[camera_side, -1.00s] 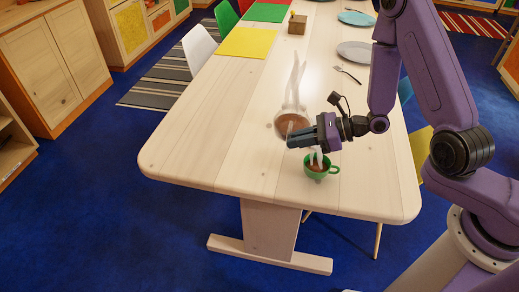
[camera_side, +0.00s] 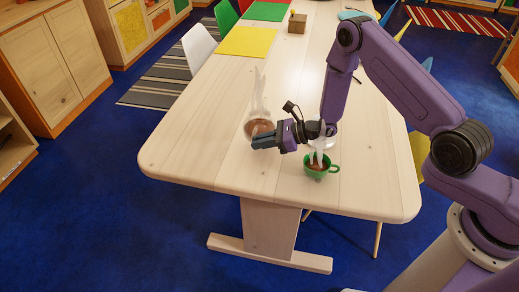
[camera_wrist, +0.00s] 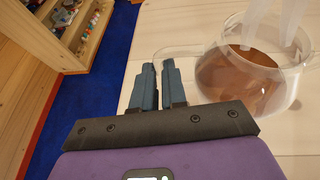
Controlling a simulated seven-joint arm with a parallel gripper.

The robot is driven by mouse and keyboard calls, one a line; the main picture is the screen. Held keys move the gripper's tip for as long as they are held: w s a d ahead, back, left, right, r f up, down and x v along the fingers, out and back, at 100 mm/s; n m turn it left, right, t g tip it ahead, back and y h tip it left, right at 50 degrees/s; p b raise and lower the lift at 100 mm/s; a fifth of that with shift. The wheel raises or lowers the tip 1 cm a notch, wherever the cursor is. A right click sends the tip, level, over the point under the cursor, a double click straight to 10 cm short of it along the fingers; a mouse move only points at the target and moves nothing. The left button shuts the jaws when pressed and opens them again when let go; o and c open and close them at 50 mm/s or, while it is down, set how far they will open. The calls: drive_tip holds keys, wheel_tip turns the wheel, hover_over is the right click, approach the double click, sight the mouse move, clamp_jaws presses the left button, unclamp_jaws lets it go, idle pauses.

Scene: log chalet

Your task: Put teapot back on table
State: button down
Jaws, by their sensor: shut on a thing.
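The teapot (camera_side: 259,127) is clear glass with brown tea inside and steam rising from it. It is over the near half of the pale wooden table (camera_side: 205,150), left of the green cup (camera_side: 318,174). My gripper (camera_side: 258,142) is shut on the teapot's glass handle. In the wrist view the teapot (camera_wrist: 245,80) is to the right of my two fingers (camera_wrist: 157,80), and its thin handle reaches between them. The teapot looks upright. Whether its base touches the table or hangs just above it, I cannot tell.
The green cup holds a brown drink and steams just right of my gripper. A yellow placemat (camera_side: 247,41), a green placemat (camera_side: 267,11) and a small wooden box (camera_side: 297,24) are at the far end. The table's left side and near left corner are bare.

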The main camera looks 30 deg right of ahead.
drive_tip(key=shift+w+a+f, duration=0.1)
drive_tip(key=shift+w+f, duration=0.1)
drive_tip(key=shift+f, duration=0.75)
drive_tip(key=shift+w+f, duration=0.2)
drive_tip(key=shift+f, duration=0.75)
drive_tip(key=c, duration=1.2)
unclamp_jaws()
drive_tip(key=shift+f, duration=0.15)
